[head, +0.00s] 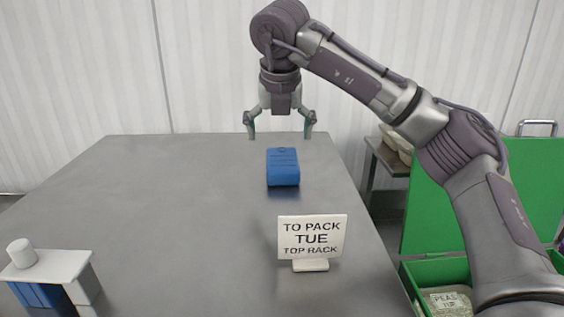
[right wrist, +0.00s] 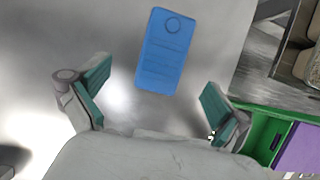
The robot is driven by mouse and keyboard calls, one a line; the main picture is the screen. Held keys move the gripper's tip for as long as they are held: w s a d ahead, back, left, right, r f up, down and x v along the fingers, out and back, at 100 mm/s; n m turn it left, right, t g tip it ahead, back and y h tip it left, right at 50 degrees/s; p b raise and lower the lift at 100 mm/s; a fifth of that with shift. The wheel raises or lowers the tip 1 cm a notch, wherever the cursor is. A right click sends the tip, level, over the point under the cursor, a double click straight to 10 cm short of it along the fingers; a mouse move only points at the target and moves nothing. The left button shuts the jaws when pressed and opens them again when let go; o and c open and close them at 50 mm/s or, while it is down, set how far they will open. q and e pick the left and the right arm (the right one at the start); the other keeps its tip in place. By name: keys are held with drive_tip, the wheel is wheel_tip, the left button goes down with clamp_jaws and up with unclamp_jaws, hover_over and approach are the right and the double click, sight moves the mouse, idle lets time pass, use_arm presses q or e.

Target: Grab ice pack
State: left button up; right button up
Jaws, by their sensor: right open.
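A blue ice pack (head: 283,168) lies flat on the grey table near its far right part. In the right wrist view the ice pack (right wrist: 165,50) shows at the top middle, with a round cap mark at its upper end. My right gripper (head: 280,136) is open and empty, above the table and beyond the ice pack in the head view. In the right wrist view its two green-padded fingers (right wrist: 152,98) are wide apart, and the ice pack lies ahead of them, apart from both. My left gripper is not in view.
A white sign (head: 312,237) reading "TO PACK TUE TOP RACK" stands on the table (head: 150,200) in front of the ice pack. A small white rack (head: 50,266) with blue packs under it stands at the front left. A green crate (head: 445,268) with a "PEAS" bag is at the right.

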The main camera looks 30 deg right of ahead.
sight(282, 159)
drive_tip(key=x, duration=0.3)
drive_tip(key=shift+w+d, duration=0.1)
drive_tip(key=shift+d, duration=0.1)
drive_tip(key=shift+f+p, duration=0.25)
drive_tip(key=shift+p, duration=0.2)
drive_tip(key=x, duration=0.1)
drive_tip(key=p+x, duration=0.2)
drive_tip(key=x, duration=0.1)
drive_tip(key=shift+s+d+f, duration=0.2)
drive_tip(key=shift+s, duration=0.05)
drive_tip(key=shift+w+f, duration=0.15)
drive_tip(key=shift+f, duration=0.15)
drive_tip(key=shift+r, duration=0.1)
drive_tip(key=c, duration=1.5)
